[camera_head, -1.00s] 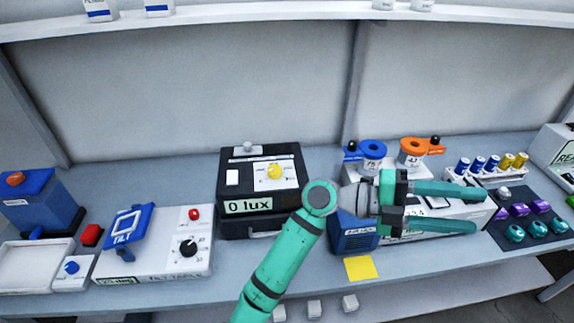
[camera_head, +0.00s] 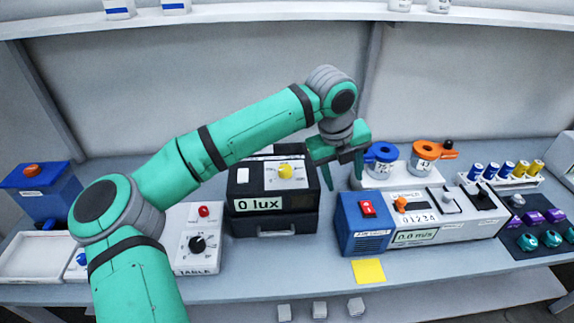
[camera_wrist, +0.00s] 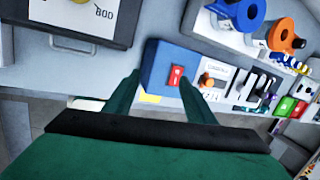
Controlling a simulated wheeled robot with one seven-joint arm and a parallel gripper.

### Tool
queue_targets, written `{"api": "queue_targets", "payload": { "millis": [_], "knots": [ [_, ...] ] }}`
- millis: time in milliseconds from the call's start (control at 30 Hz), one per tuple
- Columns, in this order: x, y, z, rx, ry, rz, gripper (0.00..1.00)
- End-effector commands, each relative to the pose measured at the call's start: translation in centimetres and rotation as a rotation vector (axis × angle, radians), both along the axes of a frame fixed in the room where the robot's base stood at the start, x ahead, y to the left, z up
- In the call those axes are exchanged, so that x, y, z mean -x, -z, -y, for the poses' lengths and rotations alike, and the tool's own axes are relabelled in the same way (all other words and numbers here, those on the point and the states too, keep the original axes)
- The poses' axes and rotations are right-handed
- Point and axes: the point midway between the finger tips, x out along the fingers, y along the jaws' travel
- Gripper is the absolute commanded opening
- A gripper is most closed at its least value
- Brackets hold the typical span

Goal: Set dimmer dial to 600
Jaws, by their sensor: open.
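The black light box (camera_head: 275,197) stands at the middle of the bench. Its front label reads "0 lux". My gripper (camera_head: 342,178) hangs just right of the box, fingers pointing down, apart from the dial. In the wrist view my gripper (camera_wrist: 160,82) is open and empty, its two green fingers spread in front of the blue end of the airflow unit. Part of the scale plate, with "800" on it, shows at the upper left there.
The blue and white airflow unit (camera_head: 420,226) stands right of the light box. Blue and orange ring-handled holders (camera_head: 381,156) stand behind it. The tilt table (camera_head: 196,250) is at left, partly behind my arm. A yellow note (camera_head: 368,271) lies on the bench front.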

Motion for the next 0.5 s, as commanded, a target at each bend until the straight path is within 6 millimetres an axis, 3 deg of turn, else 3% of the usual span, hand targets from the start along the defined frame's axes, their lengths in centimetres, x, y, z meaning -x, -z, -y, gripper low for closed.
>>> {"api": "queue_targets", "payload": {
  "millis": [100,233,333,500],
  "knots": [
    [-2.8,-2.2,-4.8,-0.150,-0.116,0.081,0.50],
    [-4.6,-4.3,-8.7,-0.267,-0.215,0.144,0.50],
    [-5.4,-5.4,-10.6,-0.318,-0.266,0.175,0.50],
    [-5.9,-5.8,-11.8,-0.350,-0.295,0.193,0.50]
  ]
}}
